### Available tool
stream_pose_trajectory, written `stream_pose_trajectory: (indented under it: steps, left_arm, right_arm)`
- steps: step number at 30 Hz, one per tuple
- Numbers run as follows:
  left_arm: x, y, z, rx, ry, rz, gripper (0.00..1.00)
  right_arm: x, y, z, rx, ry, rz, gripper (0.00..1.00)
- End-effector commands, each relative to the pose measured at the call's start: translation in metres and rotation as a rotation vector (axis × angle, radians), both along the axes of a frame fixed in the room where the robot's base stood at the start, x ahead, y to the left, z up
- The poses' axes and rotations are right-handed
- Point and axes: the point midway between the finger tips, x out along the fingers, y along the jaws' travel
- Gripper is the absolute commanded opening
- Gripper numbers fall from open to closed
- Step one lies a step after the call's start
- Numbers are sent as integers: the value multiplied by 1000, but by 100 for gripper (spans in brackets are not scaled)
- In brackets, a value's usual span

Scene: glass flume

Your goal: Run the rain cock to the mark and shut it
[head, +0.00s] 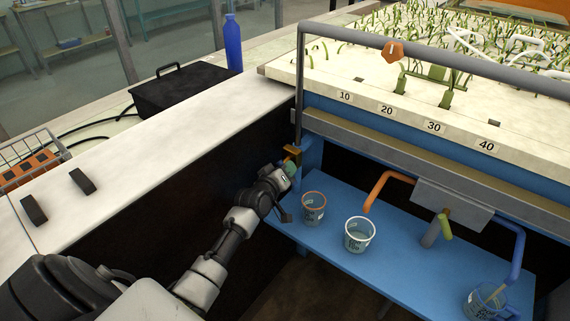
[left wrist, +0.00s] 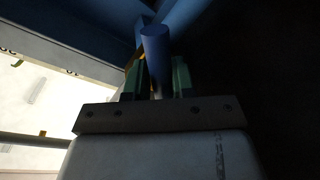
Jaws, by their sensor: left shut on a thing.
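My left gripper (head: 291,168) is at the brass-coloured cock (head: 292,150) by the near left corner of the flume. In the left wrist view, its green fingertips (left wrist: 157,78) are shut on a blue round handle (left wrist: 155,45) that stands between them. The gripper hides much of the cock in the head view, so its turn cannot be told. My right gripper is not in view.
A blue shelf (head: 335,255) carries an orange-rimmed cup (head: 314,209), a white-rimmed cup (head: 359,236) and a blue cup (head: 484,302). A black case (head: 180,88) and blue bottle (head: 233,45) stand left.

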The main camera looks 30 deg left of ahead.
Motion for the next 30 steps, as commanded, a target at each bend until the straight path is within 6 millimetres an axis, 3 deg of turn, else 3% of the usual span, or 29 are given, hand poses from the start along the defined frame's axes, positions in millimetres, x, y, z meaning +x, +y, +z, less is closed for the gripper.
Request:
stream_pose_trajectory:
  steps: [3,13,30]
  left_arm:
    - [-1,2,3,-99,12,5,0]
    - [-1,0,3,-309,29,5,0]
    - [-2,-2,2,-398,40,4,0]
  right_arm:
    - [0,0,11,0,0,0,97]
    - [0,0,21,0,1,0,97]
    - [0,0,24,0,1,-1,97]
